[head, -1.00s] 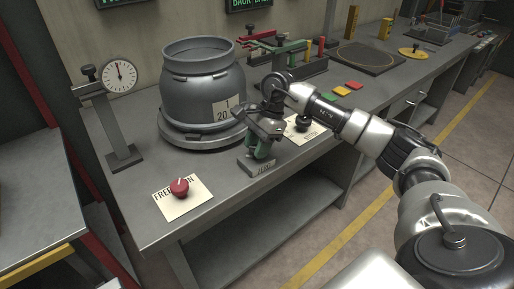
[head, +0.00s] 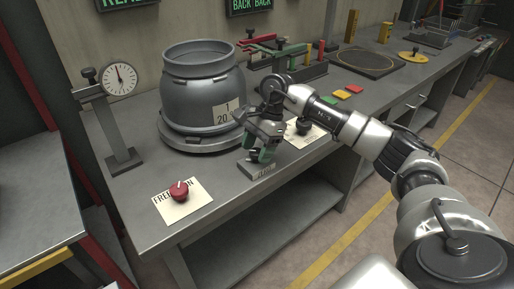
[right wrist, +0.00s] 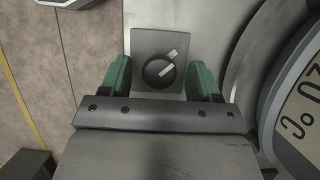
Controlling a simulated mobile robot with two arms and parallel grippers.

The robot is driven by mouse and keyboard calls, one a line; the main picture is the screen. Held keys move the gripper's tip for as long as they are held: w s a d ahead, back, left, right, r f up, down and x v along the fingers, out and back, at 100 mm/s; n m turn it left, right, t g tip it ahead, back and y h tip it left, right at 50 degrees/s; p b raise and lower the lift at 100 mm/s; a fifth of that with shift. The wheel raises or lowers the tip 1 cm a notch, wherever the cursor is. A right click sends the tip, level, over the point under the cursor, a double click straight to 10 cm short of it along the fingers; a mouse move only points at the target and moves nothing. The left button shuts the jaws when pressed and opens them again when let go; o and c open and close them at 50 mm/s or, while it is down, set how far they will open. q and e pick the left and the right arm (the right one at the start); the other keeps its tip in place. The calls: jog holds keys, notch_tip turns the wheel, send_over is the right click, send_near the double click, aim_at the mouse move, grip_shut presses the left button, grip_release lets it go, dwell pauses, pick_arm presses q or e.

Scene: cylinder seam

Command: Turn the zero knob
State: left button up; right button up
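The zero knob (right wrist: 155,73) is a dark round knob with a pale pointer bar, on a square grey plate (right wrist: 143,40). In the right wrist view it lies between the two green fingers of my right gripper (right wrist: 160,70), with a gap on each side. In the head view the plate (head: 260,172) is at the bench's front edge, and the right gripper (head: 257,154) is just above it, fingers apart and pointing down. The knob is hidden there by the gripper. A dial gauge (head: 120,79) stands on a post at left. My left gripper is not in view.
A large grey cylinder (head: 202,85) stands on a round base close behind the gripper. A red knob (head: 178,192) on a card is at front left. A black knob (head: 303,126) on another card is to the right. Green, yellow and red tiles lie farther right.

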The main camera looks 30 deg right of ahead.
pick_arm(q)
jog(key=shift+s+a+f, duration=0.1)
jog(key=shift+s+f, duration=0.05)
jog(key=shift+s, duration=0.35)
pick_arm(e)
jog(key=v, duration=1)
jog(key=shift+d+r, duration=0.2)
jog(key=shift+r, duration=0.1)
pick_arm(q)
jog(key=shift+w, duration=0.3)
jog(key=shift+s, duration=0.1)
